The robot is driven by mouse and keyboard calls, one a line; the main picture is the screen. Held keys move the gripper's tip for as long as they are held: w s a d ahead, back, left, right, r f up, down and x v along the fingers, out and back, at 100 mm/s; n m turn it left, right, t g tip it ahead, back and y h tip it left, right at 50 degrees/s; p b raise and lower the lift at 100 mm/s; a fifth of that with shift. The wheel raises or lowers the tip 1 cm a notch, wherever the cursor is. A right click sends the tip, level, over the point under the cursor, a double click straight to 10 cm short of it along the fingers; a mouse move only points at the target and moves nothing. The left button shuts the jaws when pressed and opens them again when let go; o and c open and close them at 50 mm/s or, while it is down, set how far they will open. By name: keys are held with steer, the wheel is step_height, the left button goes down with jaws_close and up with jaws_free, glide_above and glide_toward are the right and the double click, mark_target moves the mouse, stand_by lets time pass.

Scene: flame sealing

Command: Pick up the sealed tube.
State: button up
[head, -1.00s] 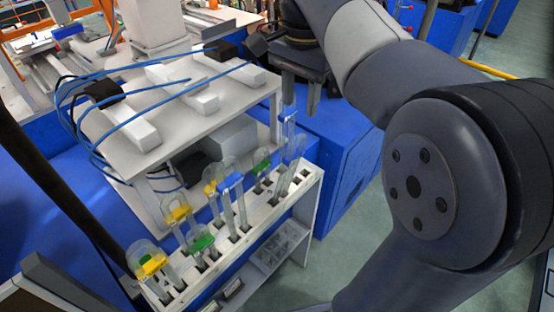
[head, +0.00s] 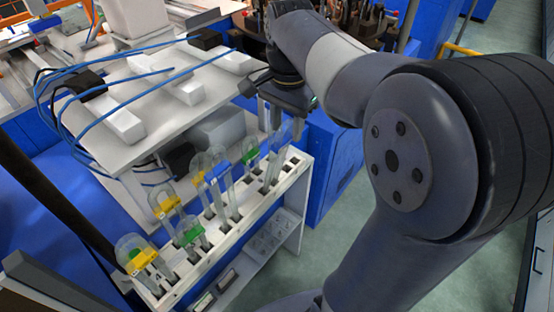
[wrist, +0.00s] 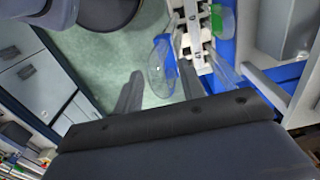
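A clear tube with a blue band (head: 284,132) stands in the far right end of the white rack, and its upper part is around my gripper's fingers. My gripper (head: 280,118) points down there with its two fingers apart. In the wrist view the same tube's clear rounded top (wrist: 160,68) shows between the fingertips, with blue beside it. My gripper (wrist: 157,85) is open and does not visibly grip the tube. No marking tells me which tube is sealed.
The white rack (head: 238,232) holds several other clear tubes with yellow, green and blue bands, close together. A white platform with blue cables (head: 150,125) stands just behind it. A blue cabinet (head: 335,160) is at the right. Green floor (head: 330,225) is open in front.

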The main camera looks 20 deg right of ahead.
steer(key=shift+c, duration=0.5)
jaws_close()
